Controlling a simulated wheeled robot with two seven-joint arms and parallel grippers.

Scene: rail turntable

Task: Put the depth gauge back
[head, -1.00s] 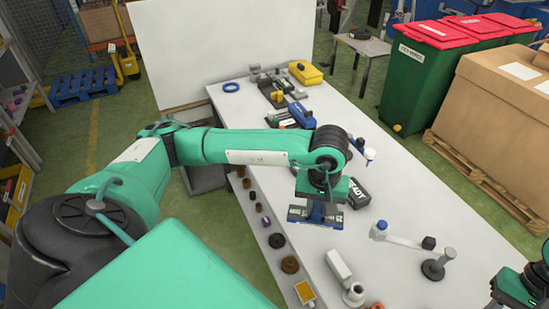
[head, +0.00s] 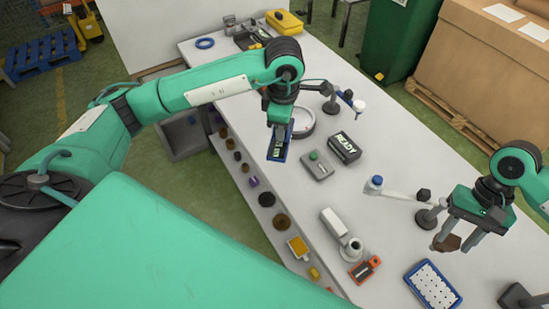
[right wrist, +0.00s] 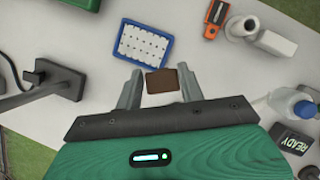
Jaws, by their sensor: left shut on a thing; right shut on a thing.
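My left gripper (head: 279,143) points down over the left part of the white table. It is shut on a blue piece (head: 272,156) with a dark, marked face, which may be the depth gauge; its shape is partly hidden. My right gripper (head: 462,238) is over the right side of the table, shut on a brown block (head: 446,243). In the right wrist view the block (right wrist: 162,81) sits between the two fingertips. A round, pale-rimmed turntable (head: 303,133) stands just right of my left gripper. No other thing is clearly a depth gauge.
A grey box with a green button (head: 317,166) and a black READY display (head: 344,148) are near the turntable. A jointed stand (head: 405,195), a white device (head: 338,228), an orange tool (head: 365,269) and a blue tray (head: 433,285) are nearer. The table's left edge has several round pieces beside it.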

